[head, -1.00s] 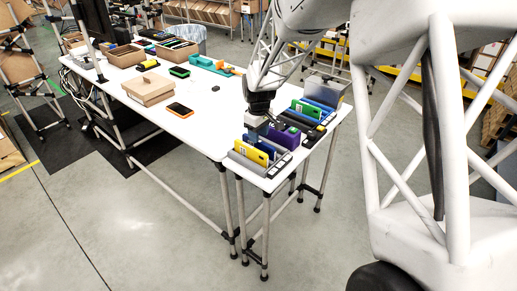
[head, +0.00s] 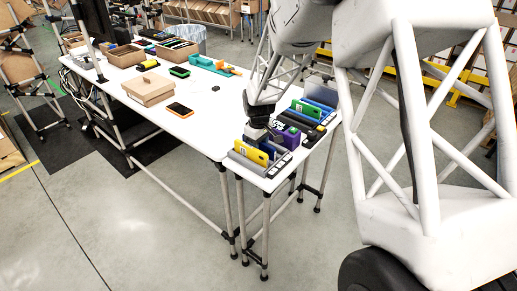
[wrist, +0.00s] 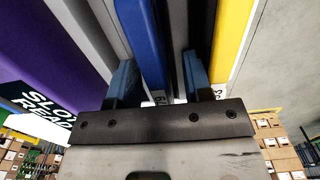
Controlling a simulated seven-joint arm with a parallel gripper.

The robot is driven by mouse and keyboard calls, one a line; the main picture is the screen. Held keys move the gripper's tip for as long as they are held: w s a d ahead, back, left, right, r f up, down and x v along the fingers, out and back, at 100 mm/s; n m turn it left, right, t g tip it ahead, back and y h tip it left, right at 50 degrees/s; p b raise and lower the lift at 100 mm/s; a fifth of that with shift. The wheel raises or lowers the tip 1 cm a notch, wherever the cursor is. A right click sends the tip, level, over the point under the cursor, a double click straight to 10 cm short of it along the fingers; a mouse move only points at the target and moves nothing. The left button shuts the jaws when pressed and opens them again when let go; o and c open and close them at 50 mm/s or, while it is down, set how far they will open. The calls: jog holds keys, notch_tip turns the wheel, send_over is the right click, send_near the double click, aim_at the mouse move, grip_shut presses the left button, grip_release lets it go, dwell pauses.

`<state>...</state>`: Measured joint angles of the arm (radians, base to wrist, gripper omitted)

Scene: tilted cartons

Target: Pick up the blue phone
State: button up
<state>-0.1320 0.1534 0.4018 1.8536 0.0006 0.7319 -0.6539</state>
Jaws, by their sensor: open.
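The blue phone (wrist: 143,40) stands on edge in the wrist view, between the two blue fingers of my gripper (wrist: 158,65). The gripper is open, one finger on each side of the phone, and the phone is nearer the left finger. In the head view the blue phone (head: 268,149) shows just behind the yellow phone (head: 250,153), under my gripper (head: 263,134). The lower part of the phone is hidden.
The yellow phone (wrist: 233,35) stands close to the right finger. A purple box (wrist: 45,45) with a printed label is at the left. A green item (head: 304,109) stands farther back.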

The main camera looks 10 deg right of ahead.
jog(key=shift+c, duration=0.2)
grip_shut()
jog(key=shift+r, duration=0.15)
notch_tip(320, 180, up, 10)
jog(key=shift+f, duration=0.1)
dwell(0.6)
dwell(0.5)
jog(key=w+d, duration=1.4)
